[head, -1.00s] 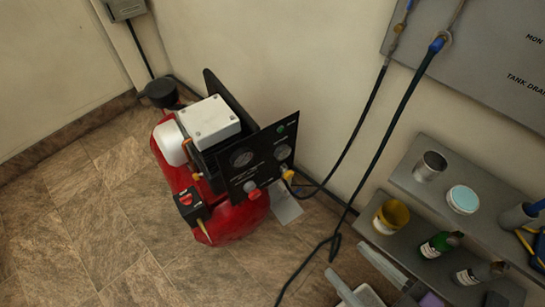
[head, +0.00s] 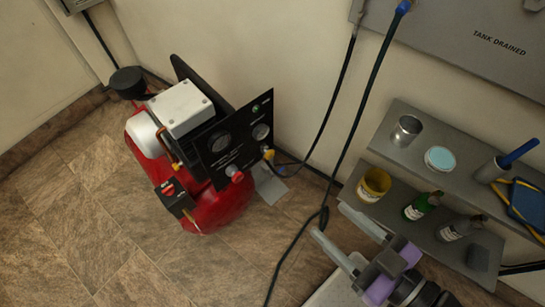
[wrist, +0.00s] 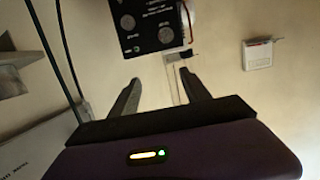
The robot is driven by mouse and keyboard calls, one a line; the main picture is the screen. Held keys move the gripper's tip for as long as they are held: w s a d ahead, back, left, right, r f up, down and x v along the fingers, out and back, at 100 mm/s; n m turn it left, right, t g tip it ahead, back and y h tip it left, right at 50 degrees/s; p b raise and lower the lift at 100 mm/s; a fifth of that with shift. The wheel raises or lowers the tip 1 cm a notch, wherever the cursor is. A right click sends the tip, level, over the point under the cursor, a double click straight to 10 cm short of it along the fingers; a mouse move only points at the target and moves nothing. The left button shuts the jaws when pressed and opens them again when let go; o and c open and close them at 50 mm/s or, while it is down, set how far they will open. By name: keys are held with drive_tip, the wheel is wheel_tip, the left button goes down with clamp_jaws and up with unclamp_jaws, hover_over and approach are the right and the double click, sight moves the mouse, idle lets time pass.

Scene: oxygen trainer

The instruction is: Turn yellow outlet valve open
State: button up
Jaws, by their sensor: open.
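The yellow outlet valve (head: 268,154) is a small knob at the lower right of the black gauge panel (head: 215,158), on the red compressor (head: 218,210). A black hose runs off beside it. My gripper (head: 329,220) is open and empty, to the right of and below the valve in the head view, with a clear gap between them. The wrist view shows my open gripper (wrist: 160,77) with the panel (wrist: 150,25) beyond the fingertips. I cannot make out the yellow valve in the wrist view.
A red knob (head: 234,173) sits left of the valve on the panel. Black hoses (head: 340,150) hang from the wall between the compressor and the grey shelves (head: 385,150). The tiled floor at left is clear.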

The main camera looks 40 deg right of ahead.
sight(272, 155)
drive_tip(key=w+d+f+m+t+h+b, duration=0.15)
drive_tip(key=w+d+f+b, duration=0.25)
drive_tip(key=w+d+f, duration=0.6)
drive_tip(key=w+d+f+t+h+b, duration=0.2)
drive_tip(key=w+d+f+b, duration=0.3)
drive_tip(key=w+f, duration=0.85)
wheel_tip(272, 155, down, 7)
drive_tip(key=a+m+y+p, duration=0.1)
drive_tip(key=a+y, duration=0.1)
drive_tip(key=y, duration=0.2)
drive_tip(key=shift+g, duration=0.45)
drive_tip(key=w+b, duration=0.1)
drive_tip(key=w, duration=0.7)
drive_tip(key=shift+w+d+f, duration=0.1)
drive_tip(key=shift+f, duration=0.05)
drive_tip(key=shift+c, duration=0.2)
clamp_jaws()
